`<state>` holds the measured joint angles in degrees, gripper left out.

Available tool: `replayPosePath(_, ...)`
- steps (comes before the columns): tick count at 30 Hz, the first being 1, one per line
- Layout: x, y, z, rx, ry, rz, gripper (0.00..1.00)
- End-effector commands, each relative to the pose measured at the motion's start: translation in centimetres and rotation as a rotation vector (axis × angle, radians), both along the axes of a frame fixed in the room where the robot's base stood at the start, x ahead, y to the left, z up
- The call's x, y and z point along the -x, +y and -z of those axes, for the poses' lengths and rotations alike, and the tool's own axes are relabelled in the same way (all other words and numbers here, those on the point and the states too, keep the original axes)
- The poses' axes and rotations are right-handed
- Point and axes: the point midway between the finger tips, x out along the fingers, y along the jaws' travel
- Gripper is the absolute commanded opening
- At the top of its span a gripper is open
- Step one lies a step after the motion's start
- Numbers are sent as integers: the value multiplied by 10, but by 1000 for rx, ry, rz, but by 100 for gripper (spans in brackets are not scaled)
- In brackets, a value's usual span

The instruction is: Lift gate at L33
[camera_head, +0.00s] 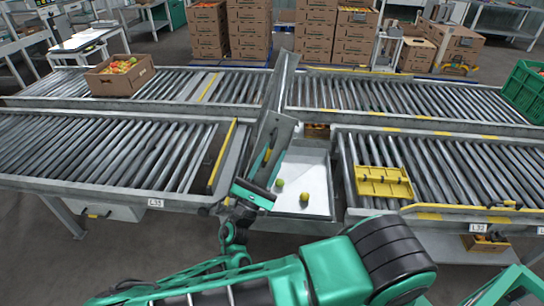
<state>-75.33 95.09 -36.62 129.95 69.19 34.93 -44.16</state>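My gripper (254,193) is near the middle of the picture, at the gap between the left and right front roller conveyors. It is beside the lower end of a tilted grey panel (277,132) standing in that gap; I cannot tell whether they touch. The fingers are too small and partly hidden to show if they are open. A label reading L33 (478,228) is on the right front conveyor's edge. Above it lies a yellow bar (440,213) with a dark handle (505,205). Another small label (155,203) on the left conveyor is hard to read.
A pale tray (318,174) in the gap holds a green and a yellowish fruit. A yellow slotted piece (384,183) lies on the right rollers. A carton of tomatoes (121,75) and a green crate (525,90) stand on the back conveyor. Stacked cartons (248,30) are behind.

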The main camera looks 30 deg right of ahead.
Motion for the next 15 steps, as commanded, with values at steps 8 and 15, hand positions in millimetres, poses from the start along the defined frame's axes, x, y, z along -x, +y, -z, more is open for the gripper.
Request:
replayPosePath(8,14,26,25,-2,3,-3,29)
replayPosePath(15,31,55,52,-1,3,-2,29)
